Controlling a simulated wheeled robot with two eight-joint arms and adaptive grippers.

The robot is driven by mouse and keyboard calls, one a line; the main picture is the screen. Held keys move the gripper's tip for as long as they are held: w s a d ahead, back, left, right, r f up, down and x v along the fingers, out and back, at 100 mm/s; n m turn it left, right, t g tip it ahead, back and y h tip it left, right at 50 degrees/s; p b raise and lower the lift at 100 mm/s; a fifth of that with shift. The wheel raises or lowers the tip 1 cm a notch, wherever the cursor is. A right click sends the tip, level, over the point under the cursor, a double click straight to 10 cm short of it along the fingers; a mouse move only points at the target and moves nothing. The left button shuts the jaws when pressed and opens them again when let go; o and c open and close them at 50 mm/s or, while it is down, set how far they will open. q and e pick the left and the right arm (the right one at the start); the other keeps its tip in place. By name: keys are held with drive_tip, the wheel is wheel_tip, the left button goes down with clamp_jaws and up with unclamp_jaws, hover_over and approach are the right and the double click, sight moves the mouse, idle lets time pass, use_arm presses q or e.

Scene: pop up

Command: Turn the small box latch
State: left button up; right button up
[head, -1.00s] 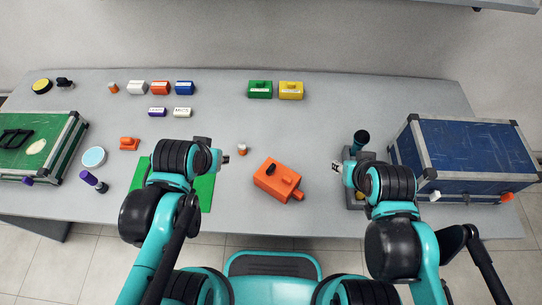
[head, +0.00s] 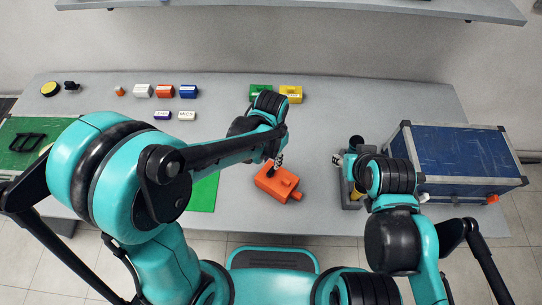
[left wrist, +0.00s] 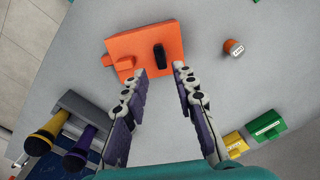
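An orange small box (head: 275,188) lies on the table in front of my body, in the middle of the head view. It also shows at the top of the left wrist view (left wrist: 128,45), with a black latch (left wrist: 159,56) on its top face. My left gripper (left wrist: 162,72) is open, its two fingers apart and pointing at the box, with the latch just beyond the gap between the fingertips. In the head view my left gripper (head: 276,160) hangs over the box's far side. My right gripper (head: 340,160) is beside a grey holder at right; its fingers are too small to judge.
The grey holder (head: 351,203) stands right of the box. Yellow (head: 291,94) and green (head: 260,90) blocks sit at the back.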

sight(271, 171)
use_arm(q)
wheel_tip(271, 171, down, 7)
drive_tip(key=b, duration=0.5)
drive_tip(key=shift+f+b, duration=0.15)
drive_tip(key=shift+b, duration=0.2)
clamp_jaws()
drive_tip(key=m, duration=2.4)
drive_tip(key=shift+m, duration=0.3)
drive_tip(key=shift+o, duration=1.1)
unclamp_jaws()
